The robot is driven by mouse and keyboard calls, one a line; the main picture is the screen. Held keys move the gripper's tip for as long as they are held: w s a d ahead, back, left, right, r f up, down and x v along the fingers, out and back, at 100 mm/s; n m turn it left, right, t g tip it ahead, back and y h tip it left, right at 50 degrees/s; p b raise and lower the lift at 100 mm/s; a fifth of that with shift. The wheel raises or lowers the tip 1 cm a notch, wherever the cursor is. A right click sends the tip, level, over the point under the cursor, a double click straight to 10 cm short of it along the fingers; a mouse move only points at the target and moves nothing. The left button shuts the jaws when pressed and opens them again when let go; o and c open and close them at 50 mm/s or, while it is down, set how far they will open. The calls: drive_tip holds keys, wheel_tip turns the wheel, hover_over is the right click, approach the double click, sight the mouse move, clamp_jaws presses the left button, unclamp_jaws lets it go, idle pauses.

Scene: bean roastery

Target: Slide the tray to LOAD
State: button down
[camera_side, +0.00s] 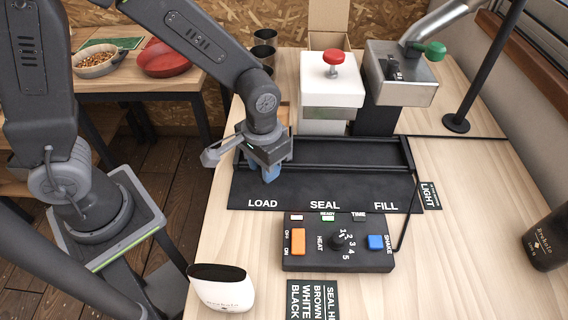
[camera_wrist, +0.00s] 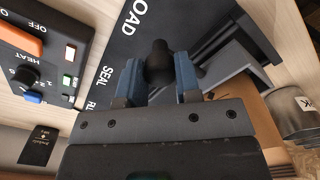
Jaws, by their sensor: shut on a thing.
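My gripper (camera_side: 270,172) is at the left end of the black slide base, just above the word LOAD (camera_side: 262,203). In the wrist view my gripper's blue fingers (camera_wrist: 158,82) are shut on a dark rounded knob (camera_wrist: 157,58), which looks like the tray's handle. In the side view the fingers and wrist hide the knob and most of whatever is at that end. The black rails (camera_side: 350,167) run right from there, past SEAL to FILL, and their channel looks empty. The tray's body cannot be told clearly from the dark rails in the wrist view.
A control box (camera_side: 336,258) with an orange switch, dial and blue button stands in front of the slide. A white unit with a red knob (camera_side: 333,77) and a metal hopper (camera_side: 401,75) stand behind. A white pouch (camera_side: 221,291) is at front left; a dark bag (camera_side: 550,240) is right.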

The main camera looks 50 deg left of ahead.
drive_tip(key=shift+s+a, duration=0.2)
drive_tip(key=shift+a, duration=0.15)
drive_tip(key=c, duration=0.8)
unclamp_jaws()
drive_tip(key=shift+s, duration=0.1)
drive_tip(key=shift+r, duration=0.15)
wheel_tip(320, 180, up, 14)
drive_tip(key=shift+f, duration=0.2)
drive_tip(key=s+a+r+t, duration=0.4)
drive_tip(key=s+a+t, duration=0.1)
drive_tip(key=s+a, duration=0.3)
drive_tip(key=shift+s+a+t, duration=0.3)
drive_tip(key=shift+s+a, duration=0.05)
drive_tip(key=shift+a, duration=0.3)
